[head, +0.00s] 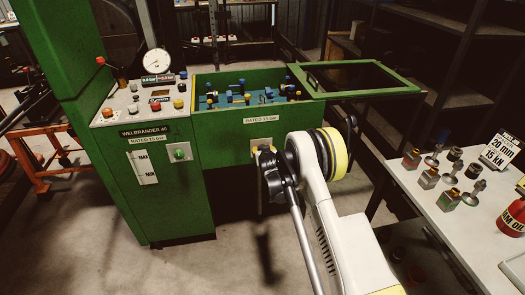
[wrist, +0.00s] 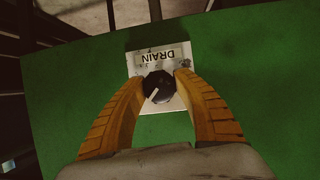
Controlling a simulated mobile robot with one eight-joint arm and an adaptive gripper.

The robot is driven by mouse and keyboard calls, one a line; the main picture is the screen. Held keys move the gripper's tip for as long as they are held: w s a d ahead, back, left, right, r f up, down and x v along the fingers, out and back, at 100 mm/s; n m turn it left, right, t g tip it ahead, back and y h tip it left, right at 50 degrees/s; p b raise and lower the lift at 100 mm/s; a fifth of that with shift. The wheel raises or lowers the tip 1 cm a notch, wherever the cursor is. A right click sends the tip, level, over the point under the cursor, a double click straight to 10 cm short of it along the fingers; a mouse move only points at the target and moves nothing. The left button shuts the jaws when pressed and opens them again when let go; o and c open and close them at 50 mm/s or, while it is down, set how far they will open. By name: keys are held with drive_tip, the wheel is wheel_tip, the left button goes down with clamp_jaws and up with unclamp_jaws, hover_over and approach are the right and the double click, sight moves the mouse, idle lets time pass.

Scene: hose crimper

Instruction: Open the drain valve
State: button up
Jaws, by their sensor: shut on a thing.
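The drain valve knob (wrist: 158,87) is a black knob with a white pointer line. It sits on a pale plate marked "DRAIN" (wrist: 162,56), which reads upside down in the wrist view, on a green panel. The pointer line lies slanted, towards the lower left of the knob in that view. My gripper (wrist: 160,84) has its two orange-brown fingers closed in on either side of the knob, gripping it. In the head view my gripper (head: 266,155) is at the plate on the front of the green trough; my arm and gripper hide most of the knob there.
The green machine (head: 165,190) carries a gauge (head: 157,62), buttons and a green knob (head: 180,153). The open trough (head: 246,97) holds blue and yellow parts. At right a white table (head: 455,225) bears several metal fittings and a red can (head: 514,216). Floor below the trough is clear.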

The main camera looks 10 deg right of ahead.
drive_tip(key=m+y, duration=0.2)
drive_tip(key=shift+d+m+y, duration=0.15)
drive_tip(key=shift+m+y, duration=0.15)
drive_tip(key=shift+m, duration=0.1)
drive_tip(key=m+y, duration=0.2)
drive_tip(key=m, duration=0.1)
idle(0.6)
drive_tip(key=o, duration=1.1)
drive_tip(key=shift+o, duration=0.2)
drive_tip(key=v, duration=1.2)
drive_tip(key=shift+f, duration=0.25)
